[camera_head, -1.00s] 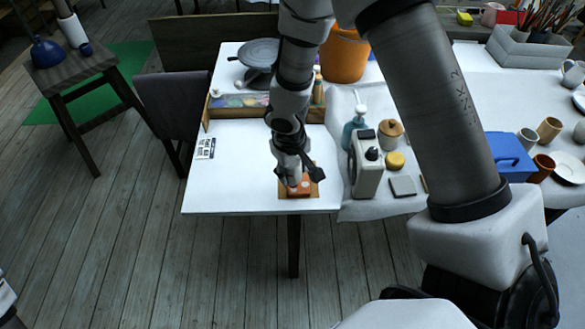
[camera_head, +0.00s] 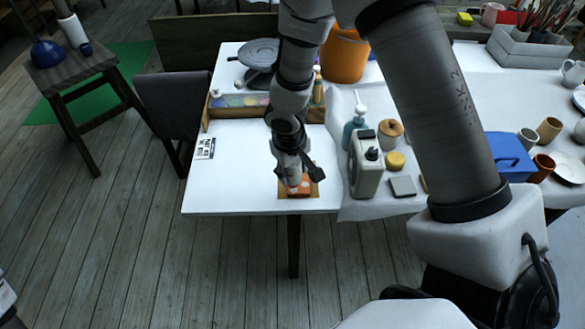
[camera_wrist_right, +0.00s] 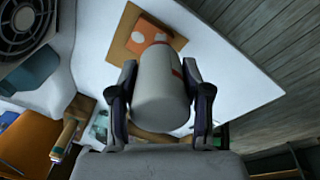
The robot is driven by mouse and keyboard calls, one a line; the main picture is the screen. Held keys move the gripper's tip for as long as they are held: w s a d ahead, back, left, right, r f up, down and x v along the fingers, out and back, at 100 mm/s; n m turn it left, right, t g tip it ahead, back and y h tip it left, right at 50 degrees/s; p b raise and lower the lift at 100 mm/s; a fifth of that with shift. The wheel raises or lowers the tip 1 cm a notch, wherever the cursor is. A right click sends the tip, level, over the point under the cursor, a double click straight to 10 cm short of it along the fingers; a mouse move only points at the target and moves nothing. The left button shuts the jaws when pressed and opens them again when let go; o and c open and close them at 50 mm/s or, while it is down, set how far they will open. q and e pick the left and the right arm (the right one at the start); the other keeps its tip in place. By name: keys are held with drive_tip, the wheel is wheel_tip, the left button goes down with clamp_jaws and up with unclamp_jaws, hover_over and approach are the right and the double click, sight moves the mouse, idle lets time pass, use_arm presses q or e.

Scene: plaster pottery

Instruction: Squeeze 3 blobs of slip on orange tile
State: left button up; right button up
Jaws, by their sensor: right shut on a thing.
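The orange tile (camera_head: 304,187) lies on a brown board (camera_head: 284,194) near the front edge of the white table. In the right wrist view the orange tile (camera_wrist_right: 132,45) carries white blobs; two show, and the bottle may hide part of the tile. My right gripper (camera_head: 300,176) is just above the tile. In the wrist view my right gripper (camera_wrist_right: 160,92) is shut on a white bottle (camera_wrist_right: 158,100) with a red band near its side. The bottle's tip is hidden.
A grey boxy device (camera_head: 366,170), a yellow round item (camera_head: 395,160) and a dark square (camera_head: 403,186) stand right of the tile. The white table (camera_head: 235,180) is clear left of the tile.

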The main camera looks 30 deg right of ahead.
wheel_tip(320, 180, up, 4)
drive_tip(key=p, duration=0.3)
drive_tip(key=shift+r, duration=0.15)
